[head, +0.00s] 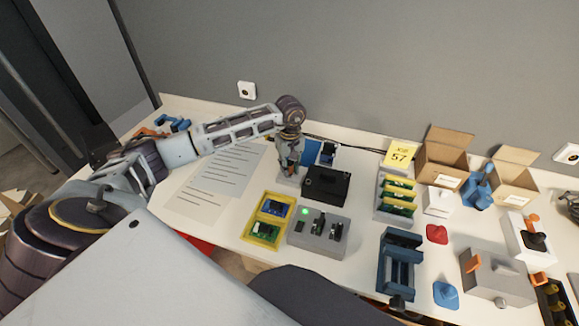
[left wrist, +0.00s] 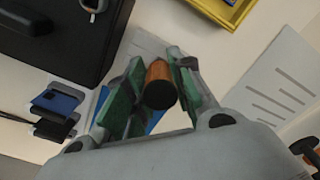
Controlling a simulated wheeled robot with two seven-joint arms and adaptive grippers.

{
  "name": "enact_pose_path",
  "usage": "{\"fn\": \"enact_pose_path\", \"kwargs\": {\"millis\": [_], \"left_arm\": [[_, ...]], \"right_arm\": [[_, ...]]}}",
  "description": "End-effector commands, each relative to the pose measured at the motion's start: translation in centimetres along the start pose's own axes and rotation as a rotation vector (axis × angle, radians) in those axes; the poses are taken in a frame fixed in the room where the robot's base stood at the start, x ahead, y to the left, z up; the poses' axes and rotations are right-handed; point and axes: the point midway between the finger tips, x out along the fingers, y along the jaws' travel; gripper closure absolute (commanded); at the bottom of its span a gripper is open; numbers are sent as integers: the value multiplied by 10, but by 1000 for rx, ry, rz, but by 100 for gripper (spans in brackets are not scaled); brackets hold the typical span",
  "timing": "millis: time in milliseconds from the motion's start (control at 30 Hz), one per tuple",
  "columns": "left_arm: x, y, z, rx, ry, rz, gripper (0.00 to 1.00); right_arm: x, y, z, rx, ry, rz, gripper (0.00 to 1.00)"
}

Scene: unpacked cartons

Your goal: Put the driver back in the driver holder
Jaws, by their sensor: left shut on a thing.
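In the head view the gripper hides most of the driver. A small pale block (head: 287,179), perhaps the driver holder, shows right below the gripper. I cannot tell whether the driver's tip is inside it or above it. My right gripper is not in view.
A black case (head: 326,186) stands close to the right of the gripper. In front are a yellow tray (head: 262,233) and a grey block (head: 303,240) with small parts. Paper sheets (head: 226,168) lie to the left. Open cartons (head: 443,158) stand at the back right.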

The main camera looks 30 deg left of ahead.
Motion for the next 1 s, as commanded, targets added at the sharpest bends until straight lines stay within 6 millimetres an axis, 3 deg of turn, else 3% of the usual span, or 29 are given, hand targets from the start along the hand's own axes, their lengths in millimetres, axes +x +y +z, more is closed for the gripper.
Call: {"fn": "enact_pose_path", "kwargs": {"millis": [433, 467, 633, 1000], "left_arm": [[8, 0, 0, 0, 0, 0, 100], [8, 0, 0, 0, 0, 0, 74], [8, 0, 0, 0, 0, 0, 52], [7, 0, 0, 0, 0, 0, 51]], "right_arm": [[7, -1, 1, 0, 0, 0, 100], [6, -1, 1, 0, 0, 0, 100], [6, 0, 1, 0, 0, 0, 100], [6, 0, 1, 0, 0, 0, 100]]}}
